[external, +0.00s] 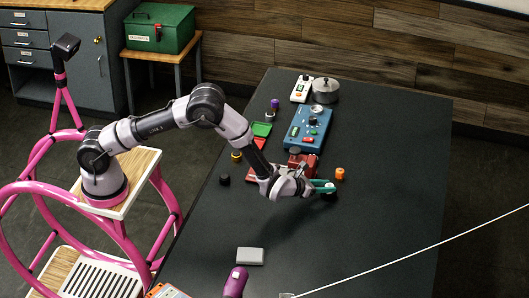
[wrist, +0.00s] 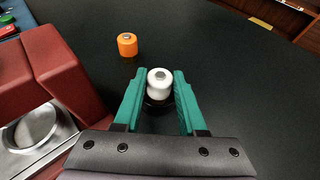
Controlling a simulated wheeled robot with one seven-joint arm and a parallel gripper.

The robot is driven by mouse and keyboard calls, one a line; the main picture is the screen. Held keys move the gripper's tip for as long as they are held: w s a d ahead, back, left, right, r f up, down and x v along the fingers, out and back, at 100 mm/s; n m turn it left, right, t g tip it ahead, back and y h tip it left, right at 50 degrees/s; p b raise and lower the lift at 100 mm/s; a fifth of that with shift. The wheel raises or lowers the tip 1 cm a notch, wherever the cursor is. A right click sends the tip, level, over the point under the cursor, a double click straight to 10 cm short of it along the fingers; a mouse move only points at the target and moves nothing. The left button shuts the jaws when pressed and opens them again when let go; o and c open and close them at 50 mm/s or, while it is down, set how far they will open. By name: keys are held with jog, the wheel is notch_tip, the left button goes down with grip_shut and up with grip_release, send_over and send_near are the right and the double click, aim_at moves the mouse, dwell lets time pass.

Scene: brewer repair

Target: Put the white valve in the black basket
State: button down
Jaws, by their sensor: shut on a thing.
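The white valve (wrist: 159,84) is a short white cylinder with a grey metal top. In the wrist view it stands upright between the teal fingers of my gripper (wrist: 157,96), which are shut on it. Something dark shows right under it; I cannot tell whether the valve touches the table. In the external view my gripper (external: 325,187) is low over the dark table, right of the dark red machine, with a bit of white at the fingertips. I cannot make out a black basket for sure in either view.
An orange cylinder (external: 340,174) stands just beyond my gripper; it also shows in the wrist view (wrist: 127,44). The dark red machine (wrist: 62,70) is close on the left. A blue panel box (external: 307,128) stands farther back. The table's right side is clear.

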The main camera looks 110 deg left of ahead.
jog(key=shift+f, duration=0.1)
jog(key=shift+c, duration=2.4)
grip_release()
